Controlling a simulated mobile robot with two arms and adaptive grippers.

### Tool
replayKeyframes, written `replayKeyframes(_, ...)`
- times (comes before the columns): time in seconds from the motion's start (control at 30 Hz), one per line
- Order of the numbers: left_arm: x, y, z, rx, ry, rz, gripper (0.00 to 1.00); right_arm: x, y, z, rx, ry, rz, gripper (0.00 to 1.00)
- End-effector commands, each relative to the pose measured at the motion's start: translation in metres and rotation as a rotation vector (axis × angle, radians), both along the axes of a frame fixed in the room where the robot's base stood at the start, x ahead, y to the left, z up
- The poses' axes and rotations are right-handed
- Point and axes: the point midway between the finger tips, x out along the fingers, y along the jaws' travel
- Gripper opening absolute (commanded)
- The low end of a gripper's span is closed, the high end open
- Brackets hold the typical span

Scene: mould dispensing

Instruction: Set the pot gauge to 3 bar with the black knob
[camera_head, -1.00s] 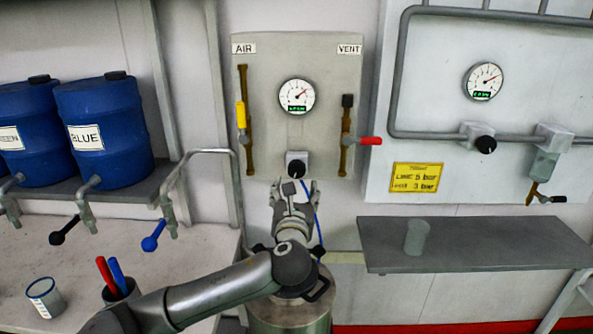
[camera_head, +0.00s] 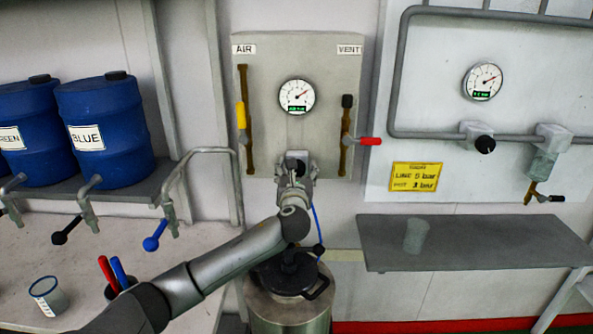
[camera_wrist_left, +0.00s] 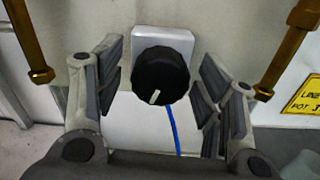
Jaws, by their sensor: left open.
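The black knob (camera_wrist_left: 162,76) with a white pointer mark sits on its pale square mount in the left wrist view. The pointer aims down and slightly left. My left gripper (camera_wrist_left: 162,92) is open, with one finger on each side of the knob and a gap on both sides. In the head view my left gripper (camera_head: 295,172) covers most of the knob. My right gripper is not in view.
The yellow-handled AIR valve (camera_head: 241,116) and red-handled VENT valve (camera_head: 367,141) flank the knob. A metal pot (camera_head: 290,312) stands below. A yellow sign (camera_head: 414,177) says line 5 bar, pot 3 bar. A grey shelf (camera_head: 480,245) juts out at right.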

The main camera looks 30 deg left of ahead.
Motion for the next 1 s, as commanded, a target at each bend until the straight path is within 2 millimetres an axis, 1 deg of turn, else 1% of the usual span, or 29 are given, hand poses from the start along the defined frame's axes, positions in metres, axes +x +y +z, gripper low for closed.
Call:
replayKeyframes(0.13, -0.0001, -0.0003, 0.0000, 0.000, 0.000, 0.000, 0.63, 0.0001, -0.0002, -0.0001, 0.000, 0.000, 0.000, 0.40)
replayKeyframes(0.17, -0.0001, -0.0003, 0.0000, 0.000, 0.000, 0.000, 0.62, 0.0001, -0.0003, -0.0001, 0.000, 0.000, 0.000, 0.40)
replayKeyframes(0.5, -0.0002, -0.0002, 0.0000, 0.000, 0.000, 0.000, 0.18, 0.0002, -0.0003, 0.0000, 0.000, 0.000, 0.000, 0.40)
replayKeyframes(0.77, -0.0003, -0.0002, -0.0001, -0.020, -0.011, 0.000, 0.18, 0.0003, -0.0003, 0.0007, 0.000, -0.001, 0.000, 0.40)
replayKeyframes(1.0, -0.0003, -0.0007, 0.0000, -0.119, -0.072, -0.002, 0.18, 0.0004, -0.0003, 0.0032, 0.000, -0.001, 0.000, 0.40)
